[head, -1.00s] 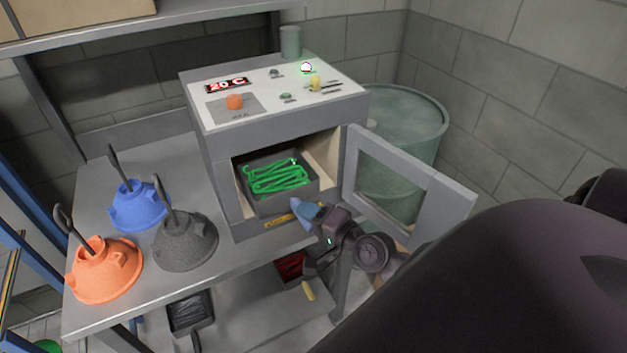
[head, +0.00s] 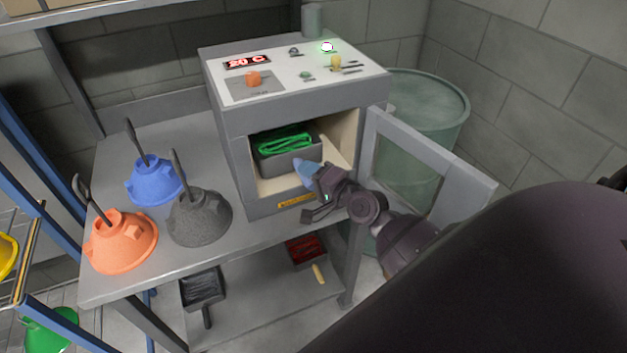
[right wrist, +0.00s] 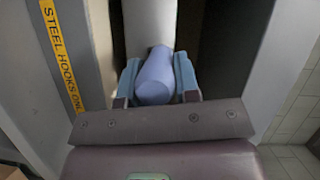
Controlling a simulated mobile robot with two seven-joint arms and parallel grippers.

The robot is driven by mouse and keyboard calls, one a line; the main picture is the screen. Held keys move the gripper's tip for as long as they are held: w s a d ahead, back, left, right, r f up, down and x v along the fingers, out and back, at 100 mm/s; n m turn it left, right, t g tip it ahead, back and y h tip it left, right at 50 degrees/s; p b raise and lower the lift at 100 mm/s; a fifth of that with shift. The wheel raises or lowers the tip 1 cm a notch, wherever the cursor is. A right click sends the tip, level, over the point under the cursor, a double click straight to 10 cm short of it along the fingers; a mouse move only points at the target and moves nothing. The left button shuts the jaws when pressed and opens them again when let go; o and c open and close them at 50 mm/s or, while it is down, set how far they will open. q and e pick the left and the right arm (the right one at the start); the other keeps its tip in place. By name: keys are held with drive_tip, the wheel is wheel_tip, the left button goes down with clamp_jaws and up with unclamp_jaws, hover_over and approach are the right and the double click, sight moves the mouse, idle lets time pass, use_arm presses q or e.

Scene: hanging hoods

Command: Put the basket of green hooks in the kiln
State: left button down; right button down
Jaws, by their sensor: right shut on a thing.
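The kiln (head: 228,130) stands on the bench with its chamber open. The dark grey basket (head: 290,161) with green hooks (head: 284,141) is inside the chamber. My right gripper (head: 305,172) is at the chamber's mouth, shut on the basket's blue handle, which also shows in the right wrist view (right wrist: 155,82). There the handle sits between the two pale blue fingers of the gripper (right wrist: 157,88). The kiln door (head: 473,190) is swung open to the right, beside my right arm. The basket's underside and its contact with the chamber floor are hard to see. My left gripper is not in view.
Orange (head: 120,243), blue (head: 153,183) and grey (head: 199,220) hoods stand on the bench to the left. A black basket (head: 203,288) and a basket of red hooks (head: 306,250) are on the lower shelf. A green barrel (head: 440,105) stands behind the door.

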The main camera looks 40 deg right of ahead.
sight(301, 155)
drive_tip(key=shift+w+d+r+b, duration=0.1)
drive_tip(key=shift+w+d+b, duration=0.15)
drive_tip(key=shift+w, duration=0.6)
drive_tip(key=shift+w+d+f+b, duration=0.1)
drive_tip(key=shift+w+d+b, duration=0.1)
drive_tip(key=shift+w, duration=0.65)
drive_tip(key=shift+w+d+r+b, duration=0.15)
drive_tip(key=shift+w+b, duration=0.1)
drive_tip(key=shift+w, duration=0.6)
drive_tip(key=shift+w+d+b, duration=0.2)
drive_tip(key=shift+w+b, duration=0.15)
drive_tip(key=shift+w, duration=0.45)
drive_tip(key=shift+w+d+b, duration=0.2)
drive_tip(key=shift+w+b, duration=0.15)
drive_tip(key=shift+w, duration=0.5)
drive_tip(key=shift+w+d+b, duration=0.2)
drive_tip(key=shift+w+b, duration=0.15)
drive_tip(key=shift+w, duration=0.45)
drive_tip(key=shift+w+f, duration=0.2)
drive_tip(key=shift+f, duration=0.1)
drive_tip(key=shift+f+b, duration=0.35)
drive_tip(key=shift+b, duration=0.15)
drive_tip(key=shift+f+b, duration=0.45)
drive_tip(key=shift+f, duration=0.15)
